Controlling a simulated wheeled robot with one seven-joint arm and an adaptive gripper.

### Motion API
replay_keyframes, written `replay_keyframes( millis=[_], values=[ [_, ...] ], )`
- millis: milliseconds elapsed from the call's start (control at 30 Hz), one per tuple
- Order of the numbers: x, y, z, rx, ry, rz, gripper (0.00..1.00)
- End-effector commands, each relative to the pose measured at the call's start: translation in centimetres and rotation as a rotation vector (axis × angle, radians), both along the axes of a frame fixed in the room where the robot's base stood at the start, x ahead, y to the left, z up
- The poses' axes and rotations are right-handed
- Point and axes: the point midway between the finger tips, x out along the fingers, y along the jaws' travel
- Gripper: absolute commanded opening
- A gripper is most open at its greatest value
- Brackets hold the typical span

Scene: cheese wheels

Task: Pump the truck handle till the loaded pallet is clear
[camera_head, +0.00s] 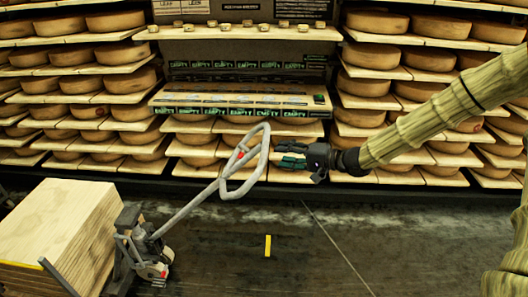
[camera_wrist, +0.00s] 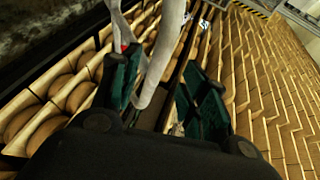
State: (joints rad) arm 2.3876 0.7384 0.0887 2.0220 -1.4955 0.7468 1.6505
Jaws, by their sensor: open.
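The pallet truck (camera_head: 143,258) stands at the lower left, its grey handle (camera_head: 196,202) tilted up to the right and ending in a loop with a red part. A stack of wooden boards (camera_head: 60,222) sits at the truck, at the left edge; its underside and any gap to the floor are hard to make out. My gripper (camera_head: 291,155) is just right of the handle loop. In the wrist view my gripper (camera_wrist: 155,95) is open, with the handle's grey loop (camera_wrist: 160,62) between its dark green fingers. I cannot tell whether they touch it.
Shelves (camera_head: 75,99) full of cheese wheels line the back. A middle shelf holds flat boxes (camera_head: 240,100) marked "EMPTY".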

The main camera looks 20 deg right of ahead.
Motion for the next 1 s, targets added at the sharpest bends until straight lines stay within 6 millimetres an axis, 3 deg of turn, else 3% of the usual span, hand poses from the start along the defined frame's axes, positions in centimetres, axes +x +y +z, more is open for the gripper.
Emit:
replay_keyframes(
  millis=[500, 1000],
  values=[
    [4.4, 4.9, -1.4, 0.0, 0.0, 0.0, 0.44],
    [5.3, 5.9, -1.7, 0.0, -0.002, -0.001, 0.44]
  ],
)
